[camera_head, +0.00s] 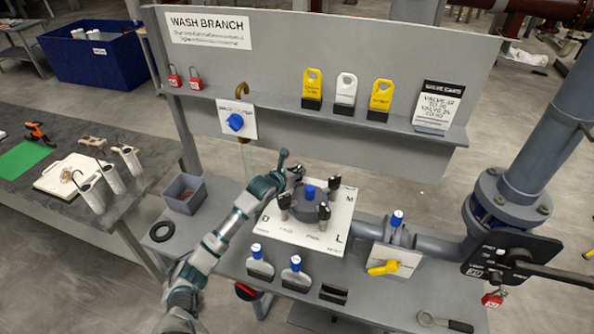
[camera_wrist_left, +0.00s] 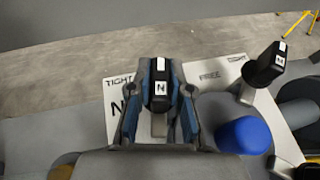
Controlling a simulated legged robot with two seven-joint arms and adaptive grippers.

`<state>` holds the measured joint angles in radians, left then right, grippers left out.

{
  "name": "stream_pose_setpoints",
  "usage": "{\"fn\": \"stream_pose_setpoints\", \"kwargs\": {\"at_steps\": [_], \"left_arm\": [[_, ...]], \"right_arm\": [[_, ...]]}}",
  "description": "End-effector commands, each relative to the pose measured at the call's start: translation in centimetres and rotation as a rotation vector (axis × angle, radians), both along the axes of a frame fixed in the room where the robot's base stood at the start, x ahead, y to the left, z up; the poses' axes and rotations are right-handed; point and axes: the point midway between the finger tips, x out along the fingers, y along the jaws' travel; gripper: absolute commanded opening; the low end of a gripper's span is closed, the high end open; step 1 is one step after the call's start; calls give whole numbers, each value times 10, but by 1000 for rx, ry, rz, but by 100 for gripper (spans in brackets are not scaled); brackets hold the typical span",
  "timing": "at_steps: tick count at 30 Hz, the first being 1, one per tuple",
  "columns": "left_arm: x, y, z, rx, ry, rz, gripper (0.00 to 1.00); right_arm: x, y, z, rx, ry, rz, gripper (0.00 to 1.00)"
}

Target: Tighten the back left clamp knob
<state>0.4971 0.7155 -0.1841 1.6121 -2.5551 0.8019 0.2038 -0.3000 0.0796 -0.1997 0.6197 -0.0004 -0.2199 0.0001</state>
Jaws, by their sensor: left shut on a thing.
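The back left clamp knob (camera_wrist_left: 160,88) is black with a white N label. In the left wrist view it sits between the two fingers of my left gripper (camera_wrist_left: 160,72), which is shut on it. In the head view my left gripper (camera_head: 295,174) reaches the back left corner of the white clamp plate (camera_head: 300,236) and largely hides that knob. Around the blue centre cap (camera_head: 309,191) stand the back right knob (camera_head: 335,183), front right knob (camera_head: 324,212) and front left knob (camera_head: 284,203). The wrist view shows TIGHT and FREE printed on the plate. My right gripper is not in view.
A grey bin (camera_head: 184,194) and a black ring (camera_head: 161,231) lie left of the plate. Blue-topped pieces (camera_head: 260,262) stand in front. A yellow-handled valve (camera_head: 383,268) and grey pipe are at right. A back panel (camera_head: 330,50) with a tag shelf rises behind.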

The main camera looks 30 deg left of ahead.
Motion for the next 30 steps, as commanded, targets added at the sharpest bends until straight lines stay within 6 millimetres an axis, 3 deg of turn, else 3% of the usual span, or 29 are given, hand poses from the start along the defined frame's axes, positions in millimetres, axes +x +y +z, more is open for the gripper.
{"fn": "stream_pose_setpoints", "kwargs": {"at_steps": [1,10,11,13,23,30], "left_arm": [[1,2,7,3,-15,4,0],[1,2,8,4,-17,5,0],[1,2,8,4,-17,5,26],[1,2,7,3,-15,4,44],[0,0,5,3,-7,2,44],[2,1,42,4,-11,3,44]], "right_arm": [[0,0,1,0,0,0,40],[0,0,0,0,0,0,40],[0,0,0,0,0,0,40],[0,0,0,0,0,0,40],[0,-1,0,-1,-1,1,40],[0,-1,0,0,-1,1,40]]}}
